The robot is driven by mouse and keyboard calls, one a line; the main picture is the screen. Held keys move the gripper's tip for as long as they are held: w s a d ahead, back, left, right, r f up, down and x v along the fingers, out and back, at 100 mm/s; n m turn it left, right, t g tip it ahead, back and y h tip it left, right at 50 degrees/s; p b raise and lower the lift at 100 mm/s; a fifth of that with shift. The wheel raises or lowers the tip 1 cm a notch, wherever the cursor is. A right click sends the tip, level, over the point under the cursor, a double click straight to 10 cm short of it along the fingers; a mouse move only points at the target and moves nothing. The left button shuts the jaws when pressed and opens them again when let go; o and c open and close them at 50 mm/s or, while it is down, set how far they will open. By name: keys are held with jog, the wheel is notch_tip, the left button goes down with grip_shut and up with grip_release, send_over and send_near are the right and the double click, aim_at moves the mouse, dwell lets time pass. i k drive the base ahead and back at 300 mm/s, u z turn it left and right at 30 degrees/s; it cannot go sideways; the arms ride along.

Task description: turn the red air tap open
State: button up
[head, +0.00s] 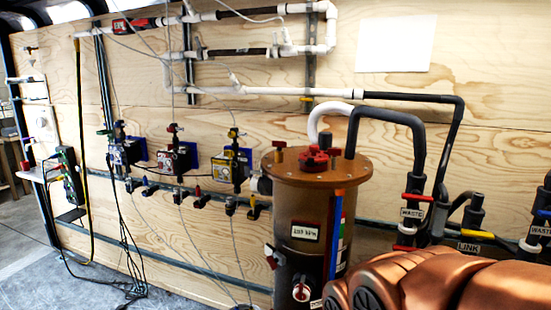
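Several red fittings show in the head view, and I cannot tell for sure which is the air tap. A red knob (314,157) sits on the lid of the brown cylindrical tank (300,212). Red-and-white valves are on the tank's front, one at its left side (270,256) and one lower down (301,290). A small red tap (198,200) is on the wall rail below the middle pump unit. Whether any of them is open or shut is too small to tell. My copper-coloured arm fills the lower right. My gripper is out of view.
Pump units (178,158) hang on the plywood wall (250,60) with hoses and cables. White and black pipes run above the tank. Grey floor (170,285) is open at lower left, apart from cables.

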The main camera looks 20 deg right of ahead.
aim_at(279, 145)
jog(key=u, duration=0.6)
jog(key=i, duration=1.8)
jog(key=z, duration=0.5)
